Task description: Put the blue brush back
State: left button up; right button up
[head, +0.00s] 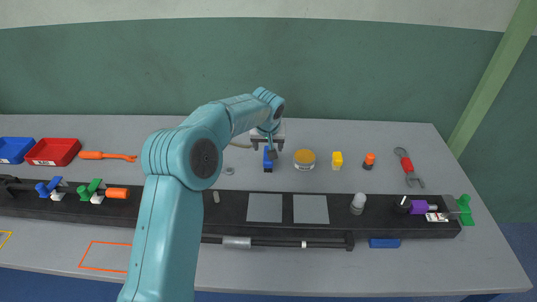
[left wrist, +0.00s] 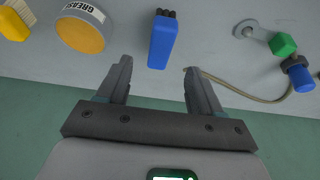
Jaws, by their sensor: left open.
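The blue brush (head: 268,164) is on the grey bench just in front of my left gripper (head: 267,146). In the left wrist view the blue brush (left wrist: 162,44) shows a blue body and short black bristles. It lies just beyond the fingertips of my left gripper (left wrist: 158,66), roughly in line with the gap between them. The fingers are apart with nothing between them. They do not appear to touch the brush. My right gripper is not in view.
A yellow-lidded grease tin (head: 304,160) stands close right of the brush, then a yellow brush (head: 337,160). A thin cable (left wrist: 240,95) curves nearby on the bench. A dark rail (head: 330,225) crosses in front. A red-handled wrench (head: 406,165) lies at right.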

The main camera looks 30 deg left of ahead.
pick_arm(q)
jog(key=v, duration=0.3)
jog(key=shift+r, duration=0.15)
dwell(0.3)
